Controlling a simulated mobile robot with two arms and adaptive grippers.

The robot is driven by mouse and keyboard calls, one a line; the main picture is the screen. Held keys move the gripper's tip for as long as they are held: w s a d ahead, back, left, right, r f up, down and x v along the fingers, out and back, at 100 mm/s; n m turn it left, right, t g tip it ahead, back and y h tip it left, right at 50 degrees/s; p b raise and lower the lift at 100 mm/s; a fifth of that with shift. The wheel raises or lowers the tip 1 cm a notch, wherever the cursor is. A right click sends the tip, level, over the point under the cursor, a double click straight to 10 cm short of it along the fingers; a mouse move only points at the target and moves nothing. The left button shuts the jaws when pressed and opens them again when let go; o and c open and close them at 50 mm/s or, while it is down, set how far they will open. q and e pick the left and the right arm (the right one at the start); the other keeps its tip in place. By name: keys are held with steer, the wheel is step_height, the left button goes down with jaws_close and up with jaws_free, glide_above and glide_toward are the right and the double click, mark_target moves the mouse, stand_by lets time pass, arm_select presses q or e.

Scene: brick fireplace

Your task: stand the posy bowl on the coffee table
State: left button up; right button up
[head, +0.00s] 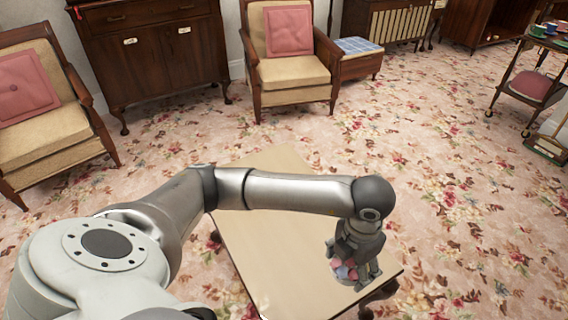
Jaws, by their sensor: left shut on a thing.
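The coffee table (268,268) has a pale wooden top and stands in front of me, partly covered by my left arm. The posy bowl (345,272) shows small pink and blue patches between the fingers of my left gripper (352,276). The gripper points down and is shut on the bowl, over the right part of the tabletop near its edge. Most of the bowl is hidden by the fingers. I cannot tell whether its base touches the table. My right gripper is not in view.
Two armchairs with pink cushions, one at the left (45,140) and one further back (290,70), stand beyond the table. A dark cabinet (155,65) is at the back. A trolley (530,85) with cups stands at the right. The flowered carpet between is clear.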

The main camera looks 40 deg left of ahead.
arm_select(q)
step_height(320, 180, down, 10)
steer(key=s+n+b, duration=0.1)
steer(key=n+b, duration=0.3)
steer(key=n, duration=0.6)
steer(key=w+a+f+b, duration=0.1)
steer(key=w+a+f, duration=0.3)
steer(key=w+a+f+b, duration=0.1)
steer(key=w+a+f, duration=0.3)
steer(key=a, duration=0.1)
steer(key=shift+w+a+f, duration=0.35)
steer(key=shift+a+f, duration=0.05)
steer(key=shift+f, duration=0.1)
step_height(320, 180, down, 3)
steer(key=shift+w+a+f+b, duration=0.1)
steer(key=shift+b, duration=0.45)
steer(key=shift+f, duration=0.1)
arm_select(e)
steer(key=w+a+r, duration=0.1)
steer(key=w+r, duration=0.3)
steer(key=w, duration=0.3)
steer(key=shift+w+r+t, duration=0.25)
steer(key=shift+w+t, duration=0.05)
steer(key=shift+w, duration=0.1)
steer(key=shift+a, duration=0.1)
